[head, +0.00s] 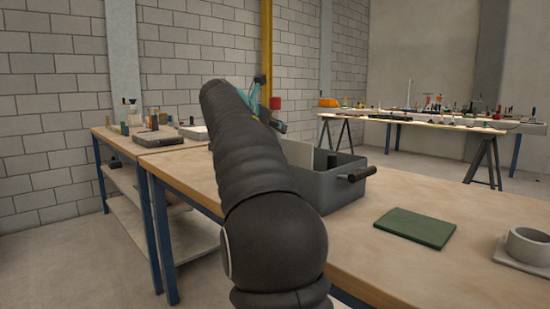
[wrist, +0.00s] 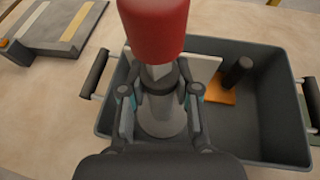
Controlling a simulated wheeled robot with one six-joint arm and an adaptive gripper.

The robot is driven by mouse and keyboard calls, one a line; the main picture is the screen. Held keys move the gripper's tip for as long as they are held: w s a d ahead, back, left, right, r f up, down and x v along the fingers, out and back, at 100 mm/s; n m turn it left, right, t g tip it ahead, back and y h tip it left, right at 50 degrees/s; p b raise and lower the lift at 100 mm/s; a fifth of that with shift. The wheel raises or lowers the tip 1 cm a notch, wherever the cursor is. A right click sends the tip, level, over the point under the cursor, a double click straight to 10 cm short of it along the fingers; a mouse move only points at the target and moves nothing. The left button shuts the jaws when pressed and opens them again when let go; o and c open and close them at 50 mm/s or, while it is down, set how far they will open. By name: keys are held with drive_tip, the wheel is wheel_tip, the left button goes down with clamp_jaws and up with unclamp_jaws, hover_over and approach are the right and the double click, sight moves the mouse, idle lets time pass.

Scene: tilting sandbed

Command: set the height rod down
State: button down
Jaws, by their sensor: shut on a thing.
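The height rod, with a red top (wrist: 155,30) and a grey shaft below it, is in my gripper (wrist: 160,100). The fingers are shut around the shaft, and the rod looks about upright. Its lower end widens into a grey part, partly hidden by the fingers; I cannot tell whether it touches anything. In the wrist view the rod is over the left part of the grey bin (wrist: 272,130). In the head view the red top (head: 275,103) shows beyond my arm, which hides most of my gripper (head: 260,112).
The bin (head: 322,190) with dark handles stands on the wooden table (head: 400,270). Inside are an orange piece with a dark post (wrist: 222,88) and a white strip (wrist: 188,60). A green mat (head: 415,228) and a grey ring on a plate (head: 527,246) lie right; bare tabletop lies between.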

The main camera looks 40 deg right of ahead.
drive_tip(key=shift+f+b, duration=0.9)
drive_tip(key=shift+f, duration=1.85)
drive_tip(key=c, duration=0.8)
unclamp_jaws()
drive_tip(key=shift+c, duration=0.2)
drive_tip(key=p+v, duration=0.1)
drive_tip(key=v, duration=1.1)
